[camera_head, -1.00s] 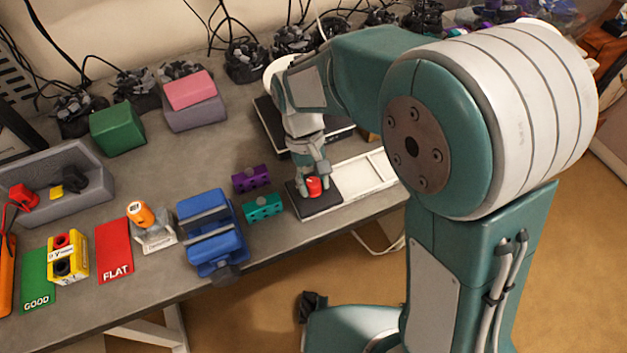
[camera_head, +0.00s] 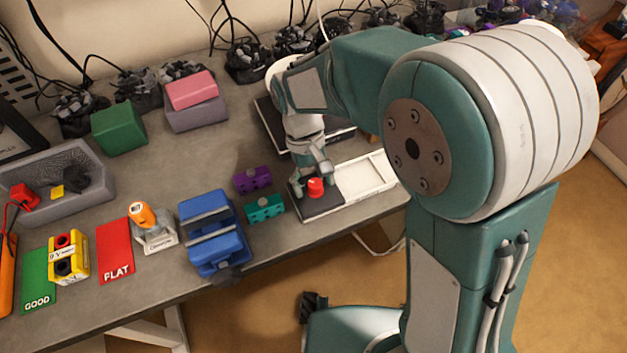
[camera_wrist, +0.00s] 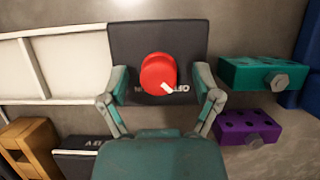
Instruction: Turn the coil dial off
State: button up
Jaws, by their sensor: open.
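The coil dial is a round red knob (camera_wrist: 158,74) with a white pointer mark, on a dark panel (camera_wrist: 180,38) in the wrist view. The pointer aims toward the lower right, near partly hidden white lettering on the panel. In the head view the red dial (camera_head: 315,187) sits on the dark end of a white tray. My gripper (camera_wrist: 160,82) is open, with one finger on each side of the dial. I cannot tell whether the fingers touch it. In the head view my gripper (camera_head: 311,180) is right at the dial.
A teal block (camera_head: 264,208) and a purple block (camera_head: 252,179) lie just left of the panel. A blue vise (camera_head: 212,232) stands farther left. The white tray (camera_head: 366,178) extends right of the dial. A black-and-white box (camera_head: 270,122) lies behind.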

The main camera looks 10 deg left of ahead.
jog(key=shift+r, duration=0.1)
jog(key=v, duration=1.1)
jog(key=shift+w+a+r, duration=0.15)
jog(key=shift+a+r, duration=0.05)
jog(key=shift+r, duration=0.1)
jog(key=s+d+r+m+t+y, duration=0.25)
jog(key=d+r+t, duration=0.2)
jog(key=d, duration=0.85)
jog(key=s+d+m+t, duration=0.4)
jog(key=s+d+t, duration=0.1)
jog(key=s+d, duration=0.5)
jog(key=shift+f, duration=0.25)
